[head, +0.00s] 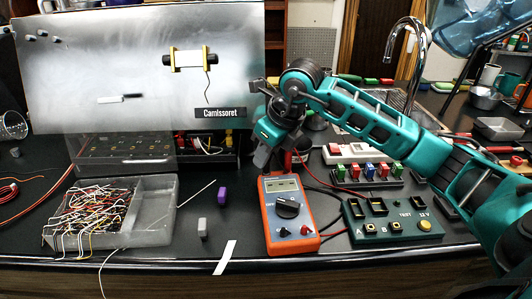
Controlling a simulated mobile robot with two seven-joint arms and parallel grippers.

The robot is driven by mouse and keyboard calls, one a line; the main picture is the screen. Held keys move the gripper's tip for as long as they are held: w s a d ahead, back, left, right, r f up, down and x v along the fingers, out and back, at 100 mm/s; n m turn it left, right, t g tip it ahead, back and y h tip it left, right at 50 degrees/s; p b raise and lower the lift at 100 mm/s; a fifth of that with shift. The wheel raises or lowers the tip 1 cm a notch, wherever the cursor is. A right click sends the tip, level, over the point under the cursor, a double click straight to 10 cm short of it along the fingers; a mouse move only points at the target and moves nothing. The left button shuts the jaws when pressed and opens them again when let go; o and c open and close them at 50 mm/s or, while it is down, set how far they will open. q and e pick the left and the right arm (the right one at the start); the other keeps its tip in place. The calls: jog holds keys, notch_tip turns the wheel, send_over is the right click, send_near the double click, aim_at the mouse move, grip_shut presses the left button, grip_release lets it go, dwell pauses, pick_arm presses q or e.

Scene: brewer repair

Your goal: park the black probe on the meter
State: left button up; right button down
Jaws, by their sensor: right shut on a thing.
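The orange multimeter (291,214) lies on the black bench near its front edge, with a dial, a small display at its far end and lead jacks at its near end. My right gripper (263,160) points down just above the far left end of the meter. It is shut on a thin dark thing, which looks like the black probe; the fingers hide most of it. A red lead curves up behind the meter beside the gripper, and a black lead runs to the meter's right. I cannot tell whether the probe touches the meter. My left gripper is out of view.
A green test board (393,222) stands right of the meter, with a rack of coloured blocks (368,172) behind it. A clear bin (158,190) of wires stands left.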

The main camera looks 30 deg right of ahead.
dwell(0.4)
jog(key=c, duration=1)
grip_release()
jog(key=shift+o, duration=0.2)
jog(key=v, duration=1.3)
jog(key=shift+s+f, duration=0.1)
jog(key=shift+f, duration=0.05)
